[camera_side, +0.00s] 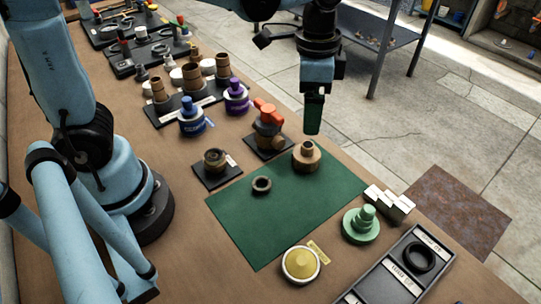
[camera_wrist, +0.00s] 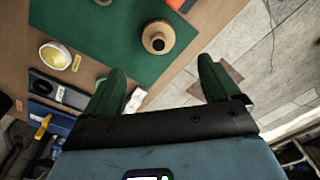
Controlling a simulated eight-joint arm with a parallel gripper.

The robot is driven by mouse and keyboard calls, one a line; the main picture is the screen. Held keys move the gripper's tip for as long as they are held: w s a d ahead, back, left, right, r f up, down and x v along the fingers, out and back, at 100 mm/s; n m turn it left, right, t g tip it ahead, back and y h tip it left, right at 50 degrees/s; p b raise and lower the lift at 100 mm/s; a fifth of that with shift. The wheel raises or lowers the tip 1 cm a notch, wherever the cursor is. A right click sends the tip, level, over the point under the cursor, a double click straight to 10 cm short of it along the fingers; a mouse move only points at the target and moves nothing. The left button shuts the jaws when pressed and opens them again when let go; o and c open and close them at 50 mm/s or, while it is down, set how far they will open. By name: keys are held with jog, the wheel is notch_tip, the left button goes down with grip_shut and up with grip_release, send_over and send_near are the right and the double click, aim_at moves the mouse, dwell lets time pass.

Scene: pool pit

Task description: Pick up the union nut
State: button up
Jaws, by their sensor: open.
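A tan, stepped round fitting with a dark hole in its top (camera_side: 306,156) stands upright on the green mat (camera_side: 290,205), near its far edge. A small dark brown ring (camera_side: 261,184) lies flat on the mat to its left. I cannot tell for sure which of these is the union nut. My gripper (camera_side: 313,130) points down above and just behind the tan fitting, apart from it. In the wrist view my gripper (camera_wrist: 162,66) has its two green fingers spread with nothing between them, and the tan fitting (camera_wrist: 158,37) shows beyond the fingertips.
A brown fitting on a black plate (camera_side: 215,164) and an orange-handled valve (camera_side: 268,122) stand by the mat. A green stepped piece (camera_side: 361,224), white blocks (camera_side: 390,203), a yellow dome (camera_side: 301,264) and a dark tray (camera_side: 405,270) are nearer. The mat's middle is clear.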

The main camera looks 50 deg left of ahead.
aim_at(308, 145)
jog(key=shift+w+d+f, duration=0.1)
jog(key=shift+d+f, duration=0.2)
jog(key=shift+a+f, duration=0.2)
jog(key=shift+f, duration=5.7)
jog(key=c, duration=1)
jog(key=shift+r, duration=0.15)
